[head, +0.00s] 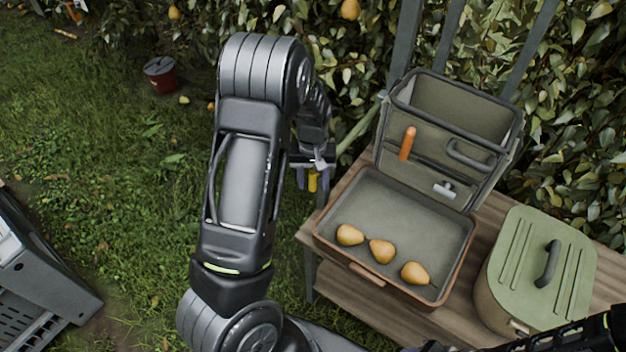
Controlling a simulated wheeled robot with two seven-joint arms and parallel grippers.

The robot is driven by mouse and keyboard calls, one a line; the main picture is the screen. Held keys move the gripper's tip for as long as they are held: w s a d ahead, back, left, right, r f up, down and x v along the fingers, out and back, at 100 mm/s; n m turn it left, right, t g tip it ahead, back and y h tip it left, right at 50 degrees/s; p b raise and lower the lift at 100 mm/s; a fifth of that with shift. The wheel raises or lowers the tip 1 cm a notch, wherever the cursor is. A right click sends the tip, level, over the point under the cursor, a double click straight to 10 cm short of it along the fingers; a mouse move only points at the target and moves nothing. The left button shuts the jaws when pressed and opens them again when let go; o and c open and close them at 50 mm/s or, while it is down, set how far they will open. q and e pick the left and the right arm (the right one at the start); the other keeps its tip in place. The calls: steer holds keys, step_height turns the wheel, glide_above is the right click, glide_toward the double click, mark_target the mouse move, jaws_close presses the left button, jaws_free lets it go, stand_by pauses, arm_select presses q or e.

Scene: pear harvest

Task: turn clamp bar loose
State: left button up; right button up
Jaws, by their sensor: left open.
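My left gripper (312,176) is beyond my left forearm, low beside the left end of the wooden bench. Its fingers point down and are open, and a small yellow part (313,181) shows between or just behind them. I cannot tell whether the fingers touch it. A light metal piece (320,160) shows at the gripper, and a green pole (356,126) slants up to the right from there. I cannot make out a clamp bar for certain; my arm hides part of this spot. Part of my right arm crosses the lower right corner; its gripper cannot be made out.
On the wooden bench (340,215) stands an open case (345,262) with three pears (381,251) inside. A lidded green box (520,250) stands to its right. A hedge and grey posts (405,40) are behind. A red bucket (162,80) stands on open grass. A grey crate (50,270) is at left.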

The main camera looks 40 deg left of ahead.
arm_select(q)
steer(key=shift+f, duration=0.3)
steer(key=shift+c, duration=0.5)
jaws_close()
